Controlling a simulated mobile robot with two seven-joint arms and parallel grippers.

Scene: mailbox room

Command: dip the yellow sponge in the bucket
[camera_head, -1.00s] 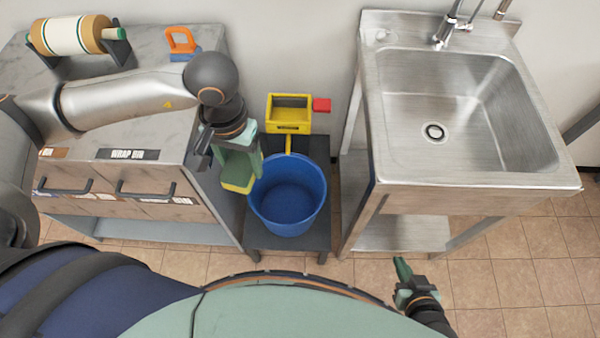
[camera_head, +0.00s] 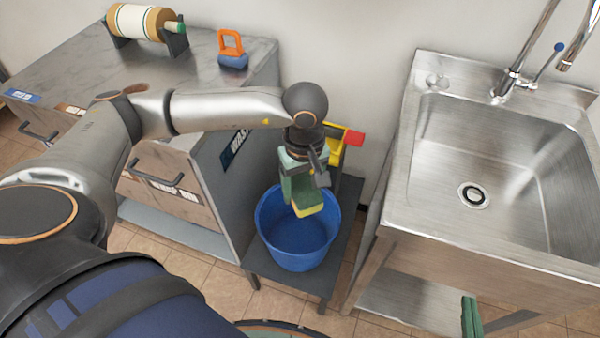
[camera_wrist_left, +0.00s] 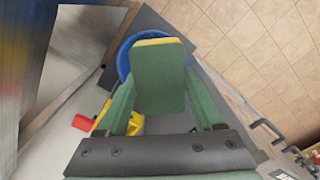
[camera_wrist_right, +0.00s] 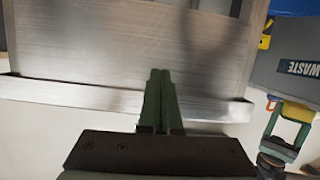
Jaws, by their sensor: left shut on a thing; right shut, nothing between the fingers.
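My left gripper (camera_head: 300,184) is shut on the yellow sponge (camera_head: 309,205), which has a green side. It holds the sponge over the opening of the blue bucket (camera_head: 290,248). In the left wrist view the sponge (camera_wrist_left: 160,78) sits between the fingers, green side to the camera, with the bucket (camera_wrist_left: 125,58) behind it. I cannot tell how far the sponge's lower end is above or inside the rim. My right gripper (camera_wrist_right: 160,75) is shut and empty, close to a metal surface in its wrist view.
The bucket stands on a low dark stand (camera_head: 340,215) between the metal cabinet (camera_head: 225,165) and the steel sink (camera_head: 440,150). A yellow wringer with a red part (camera_head: 354,138) is behind the gripper.

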